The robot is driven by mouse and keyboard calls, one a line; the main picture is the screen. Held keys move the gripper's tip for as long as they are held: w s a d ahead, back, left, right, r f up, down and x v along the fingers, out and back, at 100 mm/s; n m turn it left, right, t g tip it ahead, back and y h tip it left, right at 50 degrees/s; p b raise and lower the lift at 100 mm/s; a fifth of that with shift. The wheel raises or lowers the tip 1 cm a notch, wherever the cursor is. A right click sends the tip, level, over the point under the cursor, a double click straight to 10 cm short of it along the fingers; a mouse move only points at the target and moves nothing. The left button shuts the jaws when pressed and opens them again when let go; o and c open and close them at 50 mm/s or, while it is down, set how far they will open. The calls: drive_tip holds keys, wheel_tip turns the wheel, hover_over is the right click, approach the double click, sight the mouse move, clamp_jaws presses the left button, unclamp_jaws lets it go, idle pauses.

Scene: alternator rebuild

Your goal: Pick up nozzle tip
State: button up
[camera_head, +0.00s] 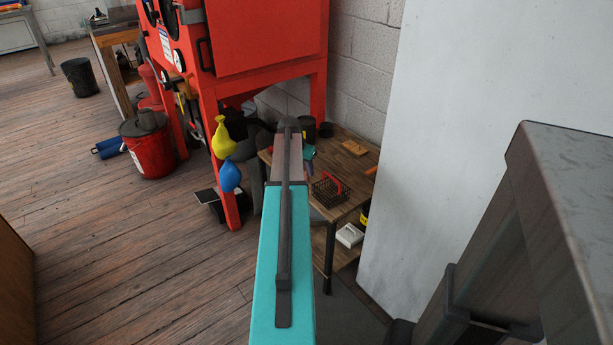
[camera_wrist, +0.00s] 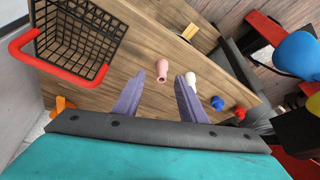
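In the wrist view, several small nozzle-like pieces lie or stand on a wooden table (camera_wrist: 105,92). A pink one (camera_wrist: 162,70) is just beyond the gap between my fingertips. A white one (camera_wrist: 191,80) is close beside the right fingertip, partly hidden by it. A blue one (camera_wrist: 217,103) and a red one (camera_wrist: 240,113) are farther right. I cannot tell which is the nozzle tip the task names. My gripper (camera_wrist: 159,80) is open, its two purple fingers spread with nothing between them. In the head view my arm hides part of the table.
A black wire basket with a red handle (camera_wrist: 68,70) stands left of my gripper; it also shows in the head view (camera_head: 327,191). An orange piece (camera_wrist: 62,105) lies by the table edge. The red cabinet (camera_head: 265,40), yellow balloon-like item (camera_head: 222,140) and blue one (camera_head: 230,175) are near.

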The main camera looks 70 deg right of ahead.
sight(305, 173)
drive_tip(key=shift+x, duration=1.95)
clamp_jaws()
